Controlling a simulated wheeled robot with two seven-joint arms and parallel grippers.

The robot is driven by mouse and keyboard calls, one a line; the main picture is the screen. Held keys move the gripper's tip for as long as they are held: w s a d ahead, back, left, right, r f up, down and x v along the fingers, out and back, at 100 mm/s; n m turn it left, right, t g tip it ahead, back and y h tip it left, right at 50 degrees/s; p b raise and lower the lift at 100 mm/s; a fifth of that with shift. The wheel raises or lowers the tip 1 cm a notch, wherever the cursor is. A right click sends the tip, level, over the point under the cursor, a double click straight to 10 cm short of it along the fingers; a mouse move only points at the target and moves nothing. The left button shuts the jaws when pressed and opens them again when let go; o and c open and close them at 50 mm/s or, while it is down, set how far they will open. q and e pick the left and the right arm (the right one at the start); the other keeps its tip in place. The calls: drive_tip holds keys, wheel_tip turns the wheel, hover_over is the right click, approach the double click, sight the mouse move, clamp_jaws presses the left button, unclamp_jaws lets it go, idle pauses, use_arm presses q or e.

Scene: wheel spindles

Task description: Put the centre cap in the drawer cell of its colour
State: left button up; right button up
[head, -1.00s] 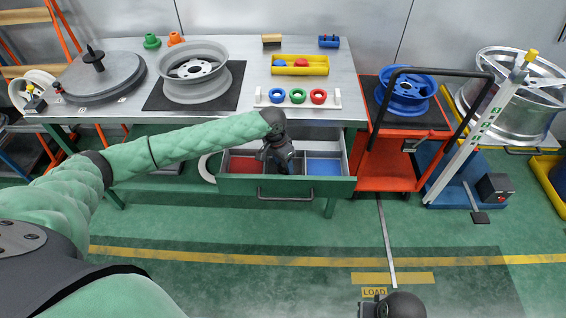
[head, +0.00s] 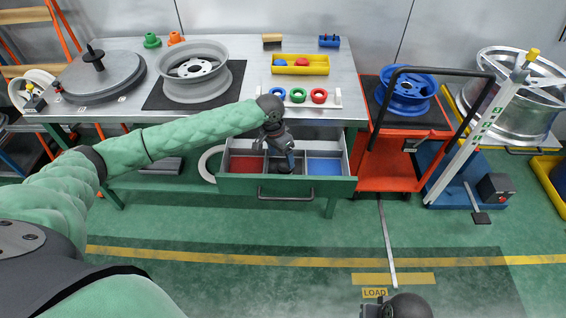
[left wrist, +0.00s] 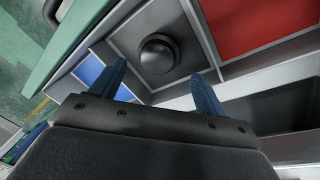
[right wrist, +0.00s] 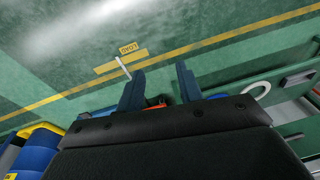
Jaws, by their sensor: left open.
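The centre cap, a dark grey dome on a wider round base (left wrist: 158,53), sits in the grey middle cell of the open drawer (head: 307,187) in the left wrist view. A red cell (head: 246,164) lies on one side and a blue cell (head: 323,167) on the other. My left gripper (head: 288,163) is above the middle cell, open, its fingers (left wrist: 161,72) apart on either side of the cap in the picture and holding nothing. My right gripper (right wrist: 158,78) is open and empty, away from the drawer over the floor.
The bench top (head: 245,125) above the drawer holds a grey wheel (head: 194,88), a stand with blue, green and red rings (head: 297,96) and a yellow tray (head: 300,70). A red trolley (head: 388,165) with a blue wheel stands right of the drawer.

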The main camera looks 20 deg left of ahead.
sight(280, 164)
use_arm(q)
drive_tip(key=r, duration=0.3)
drive_tip(key=shift+a+r, duration=0.25)
drive_tip(key=shift+a, duration=0.05)
drive_tip(key=r, duration=0.3)
drive_tip(key=r+b, duration=0.1)
drive_tip(key=shift+a+r, duration=0.2)
drive_tip(key=shift+a, duration=0.2)
use_arm(e)
drive_tip(key=shift+w+a, duration=0.2)
drive_tip(key=shift+a, duration=0.35)
